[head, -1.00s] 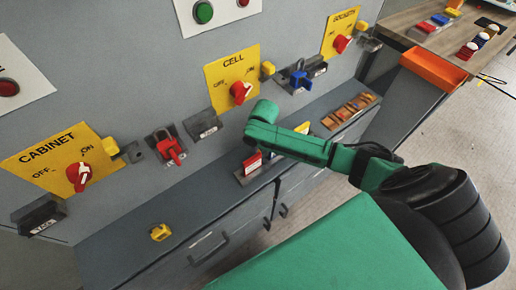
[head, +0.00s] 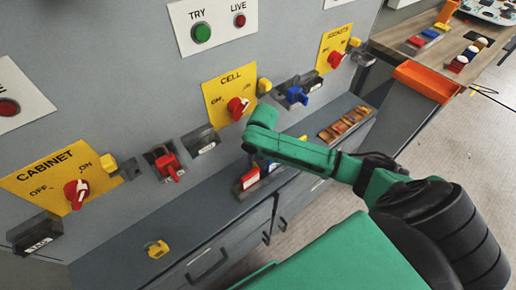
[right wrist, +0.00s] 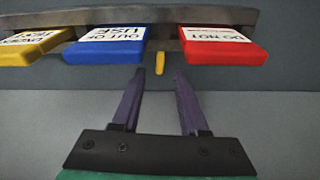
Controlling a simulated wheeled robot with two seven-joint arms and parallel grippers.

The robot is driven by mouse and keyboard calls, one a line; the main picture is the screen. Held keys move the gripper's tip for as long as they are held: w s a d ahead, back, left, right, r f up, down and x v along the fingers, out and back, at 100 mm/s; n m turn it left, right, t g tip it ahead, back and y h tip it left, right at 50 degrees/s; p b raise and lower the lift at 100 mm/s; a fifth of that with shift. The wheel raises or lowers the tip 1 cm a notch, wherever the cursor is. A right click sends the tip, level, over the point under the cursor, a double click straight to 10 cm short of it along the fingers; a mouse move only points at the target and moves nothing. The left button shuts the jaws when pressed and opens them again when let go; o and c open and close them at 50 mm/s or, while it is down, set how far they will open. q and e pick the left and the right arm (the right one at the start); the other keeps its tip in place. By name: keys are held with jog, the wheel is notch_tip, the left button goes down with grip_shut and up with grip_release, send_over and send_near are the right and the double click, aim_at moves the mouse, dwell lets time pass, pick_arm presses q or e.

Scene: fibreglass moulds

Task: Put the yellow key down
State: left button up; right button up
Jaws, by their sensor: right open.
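A small slim yellow piece, which looks like the yellow key (right wrist: 159,63), shows in the right wrist view between the blue tag (right wrist: 105,45) and the red tag (right wrist: 222,46). My right gripper (right wrist: 159,76) is open, its two dark fingers pointing at the yellow piece, which lies in line with the gap at their tips. I cannot tell how far beyond the tips it is. In the head view my right arm (head: 300,152) reaches over the grey ledge (head: 120,243); its fingers are hard to make out. My left gripper is not in view.
The tag rack (right wrist: 150,17) also holds a yellow tag (right wrist: 30,45). A yellow lock-like piece (head: 157,249) lies on the ledge. The panel behind carries yellow switch plates, including CELL (head: 229,98). An orange bin (head: 427,80) is at the right.

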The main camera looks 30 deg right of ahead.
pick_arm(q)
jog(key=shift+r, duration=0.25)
pick_arm(e)
notch_tip(320, 180, up, 8)
jog(key=s, duration=0.1)
jog(key=shift+f, duration=0.15)
jog(key=shift+s, duration=0.15)
